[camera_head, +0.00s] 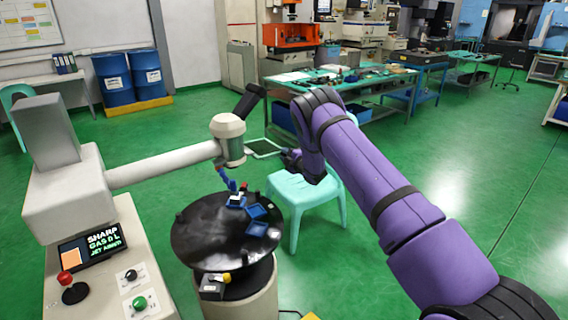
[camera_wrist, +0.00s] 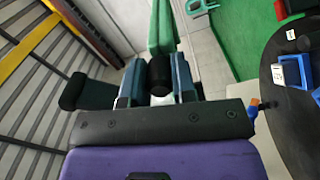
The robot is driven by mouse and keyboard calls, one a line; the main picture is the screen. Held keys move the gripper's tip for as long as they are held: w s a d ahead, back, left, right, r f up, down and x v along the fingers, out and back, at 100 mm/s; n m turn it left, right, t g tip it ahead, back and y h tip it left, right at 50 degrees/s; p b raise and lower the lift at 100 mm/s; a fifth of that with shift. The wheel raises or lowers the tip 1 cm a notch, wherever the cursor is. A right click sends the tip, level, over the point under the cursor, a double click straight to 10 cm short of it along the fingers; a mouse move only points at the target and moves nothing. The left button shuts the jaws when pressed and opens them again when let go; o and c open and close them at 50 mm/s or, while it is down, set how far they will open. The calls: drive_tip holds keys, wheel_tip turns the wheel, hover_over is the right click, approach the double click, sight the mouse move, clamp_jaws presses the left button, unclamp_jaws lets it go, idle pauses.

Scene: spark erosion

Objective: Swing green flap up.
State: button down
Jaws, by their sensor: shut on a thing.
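The green flap (camera_head: 264,148) is a pale green frame around a dark panel. In the head view it lies about level at the right side of the machine's beige round head (camera_head: 229,137). My gripper (camera_head: 293,160) is at the flap's right end, small and partly hidden by my purple arm. In the wrist view my gripper (camera_wrist: 158,85) has its two fingers on either side of a black cylinder-shaped grip (camera_wrist: 158,72), shut on it. A green strip (camera_wrist: 162,28) stretches away beyond this grip. The exact contact is partly hidden by the wrist housing.
A black round table (camera_head: 205,238) with small blue trays (camera_head: 256,229) stands below the machine head. A tilted black bar (camera_head: 249,101) rises beside the head. A pale green chair (camera_head: 308,196) is below my gripper. A workbench (camera_head: 340,78) stands behind. Open floor lies right.

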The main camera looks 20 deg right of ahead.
drive_tip(key=s+a+r+n, duration=0.2)
drive_tip(key=a+r+n, duration=0.4)
drive_tip(key=r+n, duration=0.5)
drive_tip(key=shift+a+r+n, duration=0.25)
drive_tip(key=shift+a+n, duration=0.1)
drive_tip(key=shift+n, duration=1.05)
drive_tip(key=shift+s, duration=0.1)
drive_tip(key=c, duration=0.9)
unclamp_jaws()
drive_tip(key=shift+s, duration=0.1)
drive_tip(key=v, duration=1)
drive_tip(key=shift+s+d+r, duration=0.1)
drive_tip(key=shift+s, duration=0.2)
